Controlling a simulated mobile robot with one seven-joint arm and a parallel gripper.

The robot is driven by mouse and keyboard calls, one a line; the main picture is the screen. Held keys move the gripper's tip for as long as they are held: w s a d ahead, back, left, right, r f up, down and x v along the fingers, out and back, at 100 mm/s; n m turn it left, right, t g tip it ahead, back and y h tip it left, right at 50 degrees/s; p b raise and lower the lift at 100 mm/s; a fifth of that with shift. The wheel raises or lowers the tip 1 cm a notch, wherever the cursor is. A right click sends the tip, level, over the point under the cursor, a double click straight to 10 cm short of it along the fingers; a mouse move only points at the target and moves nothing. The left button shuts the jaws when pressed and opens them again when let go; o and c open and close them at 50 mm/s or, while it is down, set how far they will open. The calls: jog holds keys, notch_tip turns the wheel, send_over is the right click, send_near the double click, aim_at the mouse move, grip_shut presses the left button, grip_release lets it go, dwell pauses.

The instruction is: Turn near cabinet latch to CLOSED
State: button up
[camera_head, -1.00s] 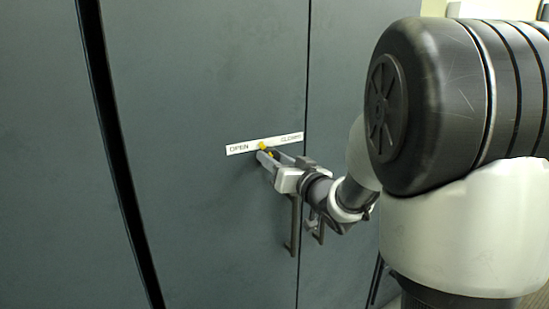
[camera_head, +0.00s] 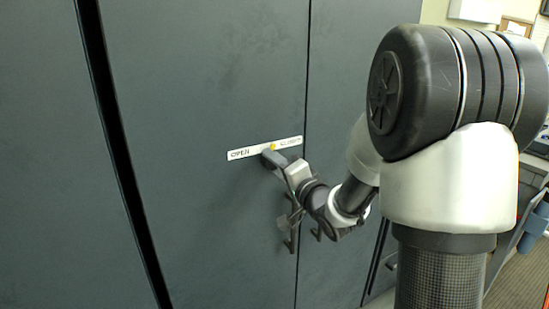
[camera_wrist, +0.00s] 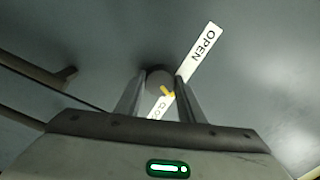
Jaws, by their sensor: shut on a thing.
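The latch (camera_wrist: 159,76) is a round dark knob with a yellow pointer (camera_wrist: 168,92) on the dark grey cabinet door. In the wrist view the knob sits between my two fingers, and my gripper (camera_wrist: 160,88) is shut on it. A white label strip (camera_head: 255,149) behind the knob reads OPEN at left and CLOSED at right in the head view. The yellow pointer (camera_head: 273,147) shows there between the two words. My gripper (camera_head: 268,156) hides most of the knob in the head view. In the wrist view CLOSED is partly covered by a finger.
Dark vertical door handles (camera_head: 291,232) hang below and right of the latch, close to my wrist. A seam between doors (camera_head: 306,80) runs just right of the label. The door face (camera_head: 190,220) to the left is flat and clear.

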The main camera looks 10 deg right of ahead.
jog(key=shift+m+p, duration=1.25)
jog(key=shift+m, duration=0.85)
jog(key=o, duration=1)
jog(key=shift+o, duration=0.2)
jog(key=shift+s, duration=0.1)
